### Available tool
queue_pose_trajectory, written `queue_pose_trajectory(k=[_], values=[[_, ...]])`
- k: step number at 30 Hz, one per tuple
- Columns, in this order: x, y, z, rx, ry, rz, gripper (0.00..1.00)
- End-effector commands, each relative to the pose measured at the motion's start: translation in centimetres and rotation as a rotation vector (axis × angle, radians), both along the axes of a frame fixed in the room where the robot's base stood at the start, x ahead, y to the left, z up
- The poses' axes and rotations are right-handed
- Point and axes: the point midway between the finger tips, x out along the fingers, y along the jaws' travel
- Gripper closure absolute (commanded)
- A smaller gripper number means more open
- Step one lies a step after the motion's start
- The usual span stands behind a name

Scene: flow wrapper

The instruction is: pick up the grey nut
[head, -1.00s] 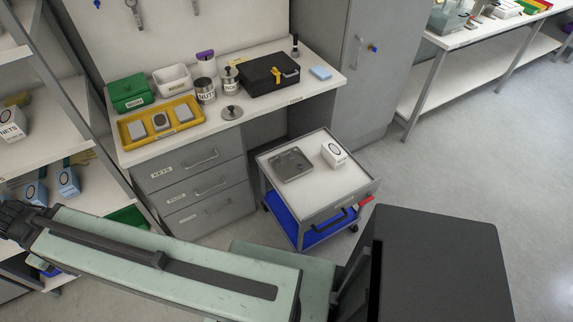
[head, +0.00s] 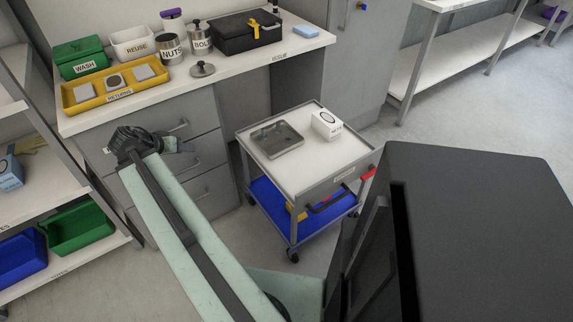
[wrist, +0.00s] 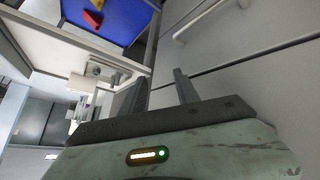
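I cannot clearly make out a grey nut in either view. A shallow grey metal tray (head: 292,148) on the cart's top has small, unclear shapes in it. A metal can labelled NUTS (head: 171,52) stands on the workbench; its contents are hidden. My gripper (head: 145,146) is in front of the bench drawers, left of the cart and below the bench top. In the wrist view its two fingers (wrist: 162,88) are apart with nothing between them.
The cart (head: 262,165) also bears a white box (head: 326,124). A yellow tray (head: 75,107) holding grey blocks, a green WASH box (head: 80,58) and a black case (head: 236,34) stand on the bench (head: 240,62). Shelves are at left; the floor at right is clear.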

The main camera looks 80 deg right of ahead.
Motion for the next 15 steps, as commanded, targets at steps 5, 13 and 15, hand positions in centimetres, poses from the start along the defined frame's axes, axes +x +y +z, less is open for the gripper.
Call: queue_pose_trajectory(k=[5, 13, 15], values=[[-13.5, -10.1, -7.4, -0.265, -0.065, -0.333, 0.63], [-25.5, -15.4, -8.9, -0.506, -0.106, -0.558, 0.63], [-26.4, -15.6, -8.7, -0.524, -0.108, -0.573, 0.63]])
